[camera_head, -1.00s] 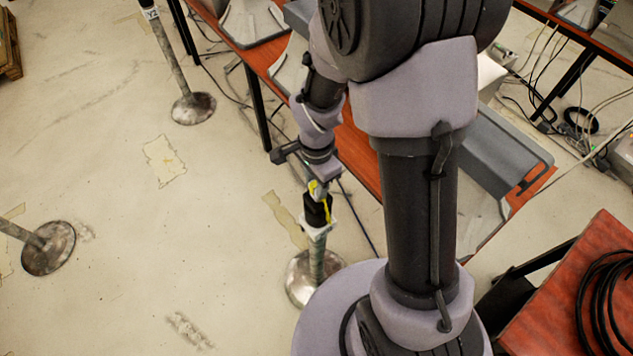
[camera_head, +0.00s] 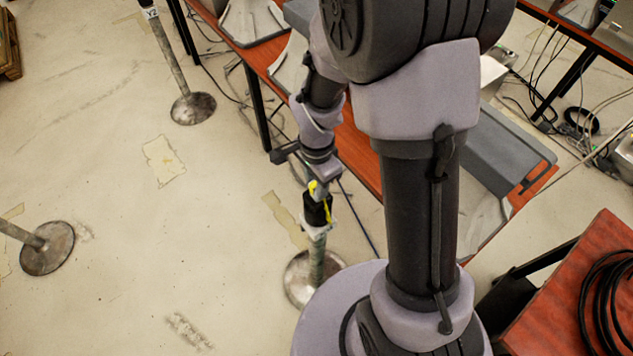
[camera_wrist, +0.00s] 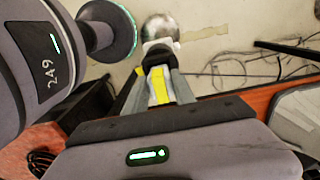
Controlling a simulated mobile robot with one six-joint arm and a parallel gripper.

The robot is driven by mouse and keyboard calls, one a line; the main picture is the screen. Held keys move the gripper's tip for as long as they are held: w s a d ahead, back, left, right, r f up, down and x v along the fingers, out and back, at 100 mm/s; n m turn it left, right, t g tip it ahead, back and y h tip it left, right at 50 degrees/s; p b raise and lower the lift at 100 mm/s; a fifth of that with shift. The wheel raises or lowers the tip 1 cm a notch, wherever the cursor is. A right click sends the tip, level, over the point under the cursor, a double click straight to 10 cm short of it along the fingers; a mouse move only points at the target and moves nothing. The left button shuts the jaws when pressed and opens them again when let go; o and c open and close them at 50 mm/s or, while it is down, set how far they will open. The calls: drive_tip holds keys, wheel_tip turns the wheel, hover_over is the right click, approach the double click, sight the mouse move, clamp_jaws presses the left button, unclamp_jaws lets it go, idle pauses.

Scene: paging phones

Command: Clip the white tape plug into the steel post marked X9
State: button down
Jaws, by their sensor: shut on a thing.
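My gripper (camera_head: 318,192) points down at the black head (camera_head: 318,211) of a steel post (camera_head: 317,255), and its fingers meet the top of it. In the wrist view my gripper (camera_wrist: 157,78), with yellow stripes by its fingers, is shut at the black post head. The post stands upright on a round steel base (camera_head: 300,283).
A post marked Y2 (camera_head: 173,65) stands at the back left, and another post base (camera_head: 47,247) is at the left. A red-brown table (camera_head: 357,150) runs close behind my arm. Cables lie on the floor. The left floor is mostly clear.

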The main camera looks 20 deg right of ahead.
drive_tip(key=shift+f+b, duration=0.4)
drive_tip(key=shift+f, duration=0.1)
drive_tip(key=shift+r, duration=0.2)
drive_tip(key=shift+r+p, duration=0.55)
drive_tip(key=shift+r, duration=0.1)
drive_tip(key=shift+f+b, duration=0.85)
drive_tip(key=shift+b, duration=0.15)
idle(0.4)
drive_tip(key=c, duration=1.3)
unclamp_jaws()
drive_tip(key=shift+r, duration=0.1)
